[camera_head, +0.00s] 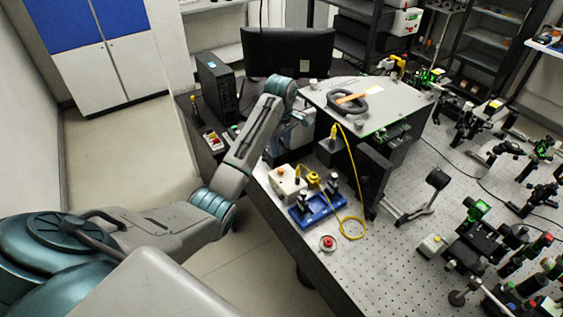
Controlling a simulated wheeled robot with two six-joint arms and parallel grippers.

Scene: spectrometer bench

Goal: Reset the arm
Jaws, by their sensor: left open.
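My left arm comes in from the lower left, bends up over the edge of the bench (390,272) and turns down at a teal wrist joint. My left gripper (281,142) is beyond the forearm, over the bench's back left part near the monitor. It is open, small and partly hidden by the forearm; I see nothing held in it. My right gripper is out of view.
A white box (286,181) and a blue mount (315,209) with a yellow fibre sit near the bench edge. A red button (327,242) is in front. A black monitor (287,52) and computer tower (216,86) stand behind. Optics crowd the right; floor at left is clear.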

